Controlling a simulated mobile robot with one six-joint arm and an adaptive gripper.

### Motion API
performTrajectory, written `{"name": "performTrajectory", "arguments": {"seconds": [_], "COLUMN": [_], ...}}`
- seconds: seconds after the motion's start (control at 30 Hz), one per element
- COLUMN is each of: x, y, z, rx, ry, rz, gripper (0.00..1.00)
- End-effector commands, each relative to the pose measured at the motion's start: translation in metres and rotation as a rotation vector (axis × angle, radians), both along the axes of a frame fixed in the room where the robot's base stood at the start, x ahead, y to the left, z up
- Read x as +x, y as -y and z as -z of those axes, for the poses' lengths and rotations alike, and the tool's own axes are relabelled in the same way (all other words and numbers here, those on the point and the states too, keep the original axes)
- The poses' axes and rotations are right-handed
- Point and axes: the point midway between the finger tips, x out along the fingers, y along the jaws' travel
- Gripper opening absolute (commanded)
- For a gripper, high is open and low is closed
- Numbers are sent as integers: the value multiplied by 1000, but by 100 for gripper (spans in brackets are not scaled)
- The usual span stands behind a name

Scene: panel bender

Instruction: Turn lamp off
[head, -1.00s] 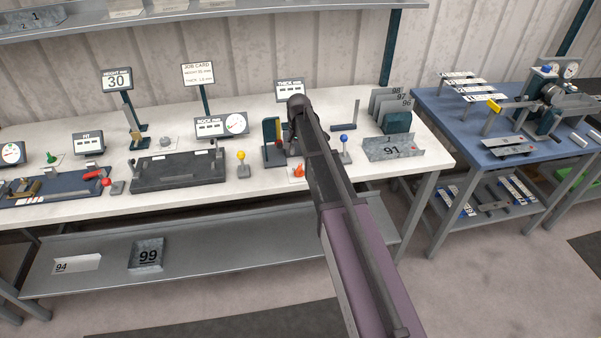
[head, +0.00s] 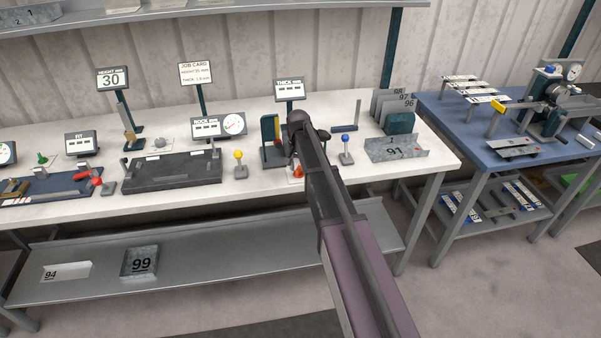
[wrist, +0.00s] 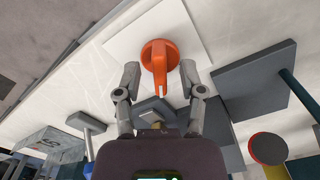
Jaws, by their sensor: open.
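An orange rotary knob (wrist: 160,60) with a raised grip bar stands on a white square plate (wrist: 200,40) in the wrist view. My gripper (wrist: 160,82) is open, with one finger on each side of the knob's bar; I cannot tell whether either touches it. In the head view, the orange knob (head: 298,171) shows partly behind my arm on the white bench, and my gripper's fingers are mostly hidden. No thing clearly recognisable as a lamp shows.
A yellow-topped lever (head: 238,156) and a blue-topped lever (head: 345,140) stand on either side. A dark gauge block (head: 269,135) and the thickness display (head: 289,90) are close by. A bent sheet part (head: 398,149) lies to the right. The white bench's front strip is mostly clear.

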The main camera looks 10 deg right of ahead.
Motion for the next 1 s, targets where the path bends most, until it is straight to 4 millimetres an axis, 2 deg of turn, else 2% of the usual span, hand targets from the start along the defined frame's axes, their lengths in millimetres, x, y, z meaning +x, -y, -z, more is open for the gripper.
{"name": "performTrajectory", "arguments": {"seconds": [0.1, 0.53, 0.7, 0.83, 0.87, 1.0], "x": [0, 0, 0, 0, 0, 0], "y": [0, 0, 0, 0, 13, 3], "z": [6, 7, 7, 7, 7, 7], "rx": [0, 0, 0, 0, 0, -3], "ry": [0, 0, 0, 0, 0, -1], "rz": [0, 0, 0, 0, 5, -3], "gripper": [51, 51, 1, 0, 0, 0]}}
